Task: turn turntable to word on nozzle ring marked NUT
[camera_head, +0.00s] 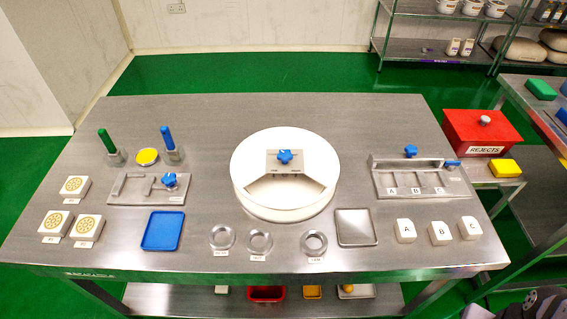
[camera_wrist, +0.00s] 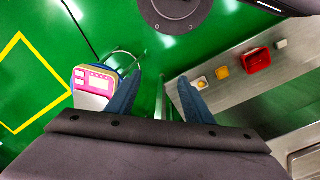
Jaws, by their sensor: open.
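The turntable (camera_head: 285,206) is a round white disc near the middle of the steel table in the head view. A blue star knob (camera_head: 285,156) sits on a grey plate at its back, above a fan-shaped window; small words on this plate are too small to read. Three metal nozzle rings lie in front: a left ring (camera_head: 222,238), a middle ring (camera_head: 259,243) and a right ring (camera_head: 314,243). Each has a small label; I cannot surely read which says NUT. My gripper (camera_wrist: 157,97) is open and empty in the wrist view, over the floor, away from the turntable.
A blue tray (camera_head: 163,231) and a steel tray (camera_head: 356,227) flank the rings. A fixture with a blue knob (camera_head: 169,180) stands left, a lettered rack (camera_head: 421,178) right. Lettered white blocks (camera_head: 440,233) and a red REJECTS box (camera_head: 482,133) are farther right. The table's back is clear.

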